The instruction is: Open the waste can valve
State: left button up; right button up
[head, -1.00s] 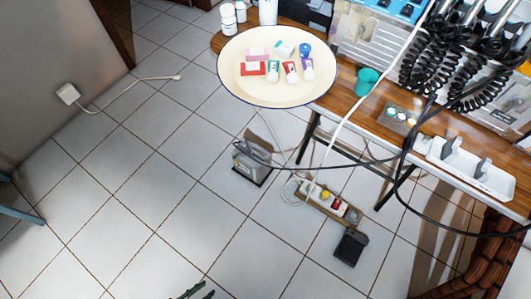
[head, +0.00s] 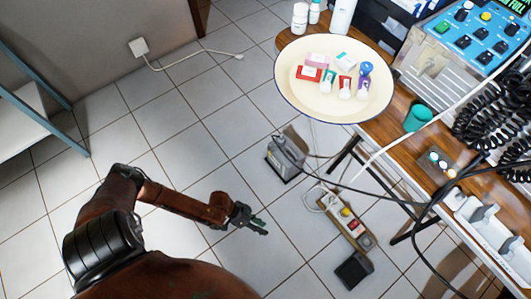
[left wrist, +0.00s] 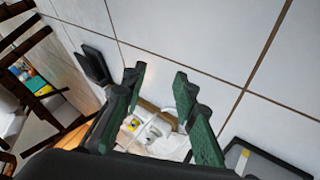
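My left gripper (head: 257,226) reaches in low over the tiled floor in the head view, to the left of the power strip. In the left wrist view my left gripper (left wrist: 158,95) has its green fingers apart with nothing held between them. A grey box with a handle on top (head: 285,158) stands on the floor beyond the fingertips, beside the table. I cannot tell whether this is the waste can, and no valve can be made out. My right gripper is not in view.
A power strip on a wooden board (head: 348,218) and a black pedal (head: 353,270) lie on the floor; the board also shows between the fingers (left wrist: 153,132). Cables hang from the wooden table (head: 398,150). A round cream tray (head: 300,106) overhangs its edge. Floor to the left is open.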

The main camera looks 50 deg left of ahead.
pick_arm(q)
jog(key=w+a+r+y, duration=0.2)
jog(key=w+a+r, duration=0.1)
jog(key=w+a, duration=0.7)
jog(key=n+y+p, duration=0.1)
jog(key=n+y, duration=0.2)
send_near(269, 154)
jog(key=f, duration=0.2)
jog(key=b+x, duration=0.3)
jog(key=x, duration=0.2)
jog(key=shift+w+a+f, duration=0.1)
jog(key=shift+w+f, duration=0.05)
jog(key=shift+w, duration=0.05)
jog(key=shift+b+x, duration=0.5)
jog(key=shift+x, duration=0.5)
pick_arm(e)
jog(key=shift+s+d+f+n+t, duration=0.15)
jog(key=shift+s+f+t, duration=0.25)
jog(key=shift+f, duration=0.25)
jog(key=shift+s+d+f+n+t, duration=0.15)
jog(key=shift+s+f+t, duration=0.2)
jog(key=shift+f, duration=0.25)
pick_arm(q)
jog(key=shift+w, duration=0.2)
jog(key=shift+c, duration=0.3)
grip_shut()
